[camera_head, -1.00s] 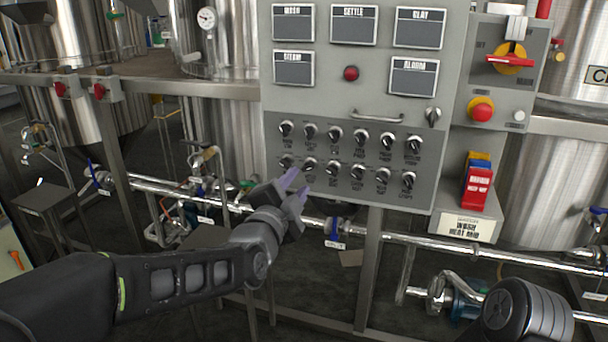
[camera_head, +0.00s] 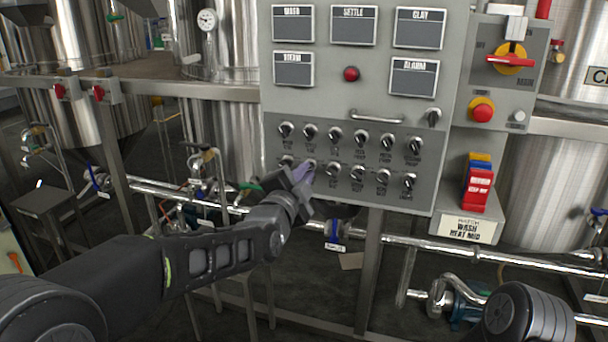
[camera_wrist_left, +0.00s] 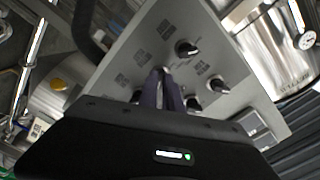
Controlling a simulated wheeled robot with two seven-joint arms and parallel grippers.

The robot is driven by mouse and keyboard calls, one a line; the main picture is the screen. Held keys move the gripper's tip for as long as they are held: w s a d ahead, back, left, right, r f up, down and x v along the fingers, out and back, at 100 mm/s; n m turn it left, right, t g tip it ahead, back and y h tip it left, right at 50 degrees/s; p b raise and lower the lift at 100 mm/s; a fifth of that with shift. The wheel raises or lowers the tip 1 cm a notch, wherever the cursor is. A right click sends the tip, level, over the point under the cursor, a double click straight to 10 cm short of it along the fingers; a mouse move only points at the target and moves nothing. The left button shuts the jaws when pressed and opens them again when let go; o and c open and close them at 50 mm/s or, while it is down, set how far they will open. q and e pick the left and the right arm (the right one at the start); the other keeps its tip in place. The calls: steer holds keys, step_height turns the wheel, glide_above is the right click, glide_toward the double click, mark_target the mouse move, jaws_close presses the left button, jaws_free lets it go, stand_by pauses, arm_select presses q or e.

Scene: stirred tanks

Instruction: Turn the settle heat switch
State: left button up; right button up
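The grey control panel (camera_head: 352,205) carries two rows of black-and-white rotary switches. My left gripper (camera_head: 305,173) is at the lower row, its purple fingertips by the second switch from the left (camera_head: 310,163). In the left wrist view, the fingers (camera_wrist_left: 164,84) lie close together and point at the panel, with a pale switch tip between or just beyond their ends. I cannot tell whether they grip it. The gripper hides that switch's label, and the small labels are hard to read, so I cannot confirm which is settle heat. My right gripper is out of view.
A panel handle (camera_head: 380,116), a red lamp (camera_head: 351,74) and a red emergency button (camera_head: 481,112) are above or beside the switches. A horizontal steel pipe (camera_head: 400,239) runs below the panel. Neighbouring switches are close by.

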arm_select(q)
jaws_close()
steer(key=shift+f+n, duration=0.1)
steer(key=shift+n, duration=0.3)
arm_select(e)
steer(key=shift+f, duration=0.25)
arm_select(q)
steer(key=n+b, duration=0.9)
steer(key=n, duration=1.4)
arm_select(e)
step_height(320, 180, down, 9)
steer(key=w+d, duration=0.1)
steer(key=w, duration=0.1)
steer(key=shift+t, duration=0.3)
arm_select(q)
steer(key=o, duration=0.5)
jaws_free()
